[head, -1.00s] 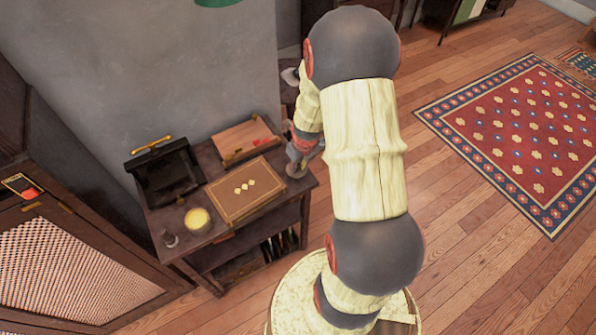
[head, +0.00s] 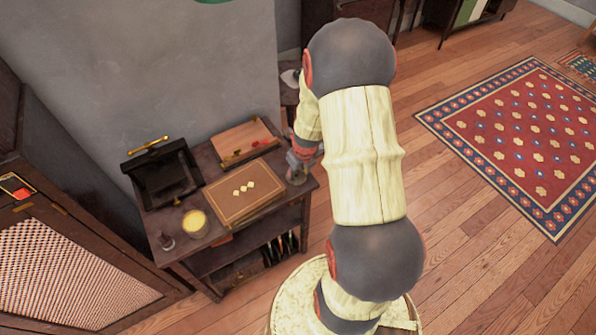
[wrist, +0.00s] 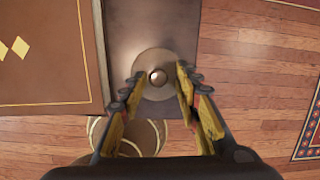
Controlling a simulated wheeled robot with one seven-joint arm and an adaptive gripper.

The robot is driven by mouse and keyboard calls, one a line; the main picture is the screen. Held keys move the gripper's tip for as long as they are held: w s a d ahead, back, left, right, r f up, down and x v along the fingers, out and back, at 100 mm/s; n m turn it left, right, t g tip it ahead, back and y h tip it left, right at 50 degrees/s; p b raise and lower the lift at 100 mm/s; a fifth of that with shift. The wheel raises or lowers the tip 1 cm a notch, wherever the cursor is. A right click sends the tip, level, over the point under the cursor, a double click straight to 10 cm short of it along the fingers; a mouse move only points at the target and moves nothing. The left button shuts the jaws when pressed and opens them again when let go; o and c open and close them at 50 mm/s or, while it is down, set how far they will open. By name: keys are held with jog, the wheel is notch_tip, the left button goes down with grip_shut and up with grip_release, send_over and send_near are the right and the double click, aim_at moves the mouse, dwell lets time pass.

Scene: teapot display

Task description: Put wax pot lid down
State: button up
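The wax pot lid (wrist: 143,88), a round brownish disc with a shiny knob, lies flat on the dark side table (wrist: 131,15) in the wrist view. My gripper (wrist: 159,72) is open, its two fingers apart on either side of the knob and touching neither side of it. In the head view my gripper (head: 300,162) is low over the table's right end, partly hidden by my arm. A round pot with yellow contents (head: 195,222), likely the wax pot, stands uncovered at the table's front left.
A brown box with gold diamonds (head: 243,192) lies just left of my gripper. Behind it is a wooden case (head: 243,138). A black open box (head: 165,175) and a small dark object (head: 167,241) stand further left. Wooden floor lies to the right.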

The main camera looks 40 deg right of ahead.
aim_at(301, 183)
jog(key=p+v, duration=0.6)
jog(key=v, duration=0.6)
jog(key=w+a+r+n+t, duration=0.1)
jog(key=a+r+n, duration=1.3)
jog(key=r+n, duration=0.3)
jog(key=s+a+r+n+t+y, duration=0.1)
jog(key=s+a+r+n, duration=1)
jog(key=n, duration=0.9)
jog(key=shift+s+a+r+t, duration=0.3)
jog(key=shift+s+a+t, duration=0.1)
